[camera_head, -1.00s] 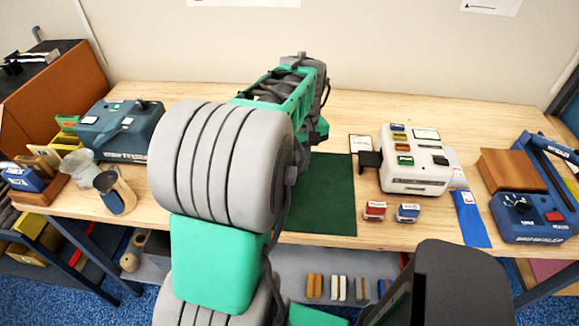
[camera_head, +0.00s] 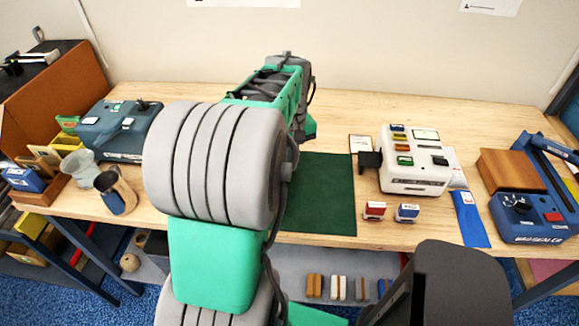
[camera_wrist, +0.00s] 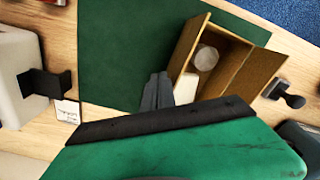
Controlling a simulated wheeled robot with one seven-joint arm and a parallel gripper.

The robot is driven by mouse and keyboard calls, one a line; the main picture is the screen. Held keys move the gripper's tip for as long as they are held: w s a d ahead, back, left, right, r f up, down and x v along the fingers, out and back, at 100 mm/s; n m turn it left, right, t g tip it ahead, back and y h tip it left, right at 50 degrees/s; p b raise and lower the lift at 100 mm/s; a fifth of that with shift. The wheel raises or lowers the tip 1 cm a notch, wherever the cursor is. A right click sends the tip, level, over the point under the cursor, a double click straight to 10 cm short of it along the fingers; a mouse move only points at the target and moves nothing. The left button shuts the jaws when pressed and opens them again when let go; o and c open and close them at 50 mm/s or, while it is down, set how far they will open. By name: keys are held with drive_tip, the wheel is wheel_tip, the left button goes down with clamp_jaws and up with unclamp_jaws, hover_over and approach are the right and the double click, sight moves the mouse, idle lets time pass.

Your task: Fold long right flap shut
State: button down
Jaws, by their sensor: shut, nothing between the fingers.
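In the wrist view an open brown carton (camera_wrist: 216,32) stands on the green mat (camera_wrist: 120,45). A round pale item (camera_wrist: 206,58) and a white item (camera_wrist: 186,88) show in or at its opening. A long flap (camera_wrist: 256,78) stands out on the carton's right side in this view. My gripper (camera_wrist: 157,90) is shut and empty, with its grey fingertips just left of the carton's near end. I cannot tell whether they touch it. In the head view my arm hides the carton and the gripper; part of the mat (camera_head: 322,195) shows.
A white machine (camera_head: 413,165) stands right of the mat, with two small stamps (camera_head: 374,211) in front. A blue sealer (camera_head: 530,215) is farther right. A teal machine (camera_head: 118,130) and metal cups (camera_head: 116,192) are at left. A black-handled stamp (camera_wrist: 285,95) lies near the flap.

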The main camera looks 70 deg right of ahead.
drive_tip(key=shift+w+a+f, duration=0.15)
drive_tip(key=shift+w+f, duration=0.05)
drive_tip(key=shift+w, duration=0.1)
drive_tip(key=shift+w+a+f, duration=0.15)
drive_tip(key=shift+w+a, duration=0.05)
drive_tip(key=shift+w, duration=0.5)
drive_tip(key=shift+w+a+f, duration=0.15)
drive_tip(key=shift+w+a, duration=0.05)
drive_tip(key=shift+w, duration=0.45)
wheel_tip(320, 180, up, 8)
drive_tip(key=p, duration=0.5)
drive_tip(key=shift+d+f, duration=0.2)
drive_tip(key=shift+d, duration=0.05)
drive_tip(key=shift+w, duration=0.15)
